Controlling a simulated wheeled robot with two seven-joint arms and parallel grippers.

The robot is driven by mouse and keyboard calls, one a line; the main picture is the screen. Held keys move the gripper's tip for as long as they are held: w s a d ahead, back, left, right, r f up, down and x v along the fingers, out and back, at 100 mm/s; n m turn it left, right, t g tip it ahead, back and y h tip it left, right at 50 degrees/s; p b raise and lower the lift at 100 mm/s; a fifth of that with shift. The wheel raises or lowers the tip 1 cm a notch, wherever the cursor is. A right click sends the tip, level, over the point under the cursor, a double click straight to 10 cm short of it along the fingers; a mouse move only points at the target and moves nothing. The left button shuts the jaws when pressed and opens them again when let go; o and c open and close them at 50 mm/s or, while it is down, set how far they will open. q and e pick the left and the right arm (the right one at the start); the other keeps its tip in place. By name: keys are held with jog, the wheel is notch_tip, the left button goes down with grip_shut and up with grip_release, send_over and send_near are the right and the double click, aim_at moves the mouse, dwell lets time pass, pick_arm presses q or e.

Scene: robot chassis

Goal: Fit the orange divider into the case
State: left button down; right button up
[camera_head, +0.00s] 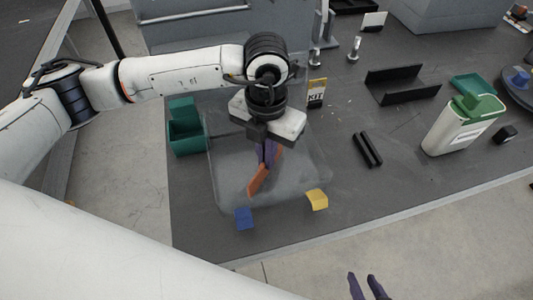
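The orange divider (259,181) is a thin tilted plate below my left gripper (267,154). The gripper's purple fingers point down and appear closed on the divider's upper end, which they partly hide. The case (222,188) looks like a translucent grey, round-cornered tray on the dark table. The divider is over the case's middle; I cannot tell whether it touches the floor of the case. My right gripper (367,286) shows only as two purple fingertips at the bottom edge, apart with nothing seen between them.
A blue piece (244,218) and a yellow piece (317,199) sit at the case's near edge. A green bin (188,143) is left of it. Black bars (367,149), a black channel (402,88) and a white-green container (462,125) stand right. The table's front right is clear.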

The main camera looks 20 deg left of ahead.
pick_arm(q)
jog(key=c, duration=2)
grip_release()
jog(key=shift+f, duration=0.1)
notch_tip(320, 180, up, 12)
jog(key=shift+r+b, duration=0.2)
jog(key=shift+b, duration=0.1)
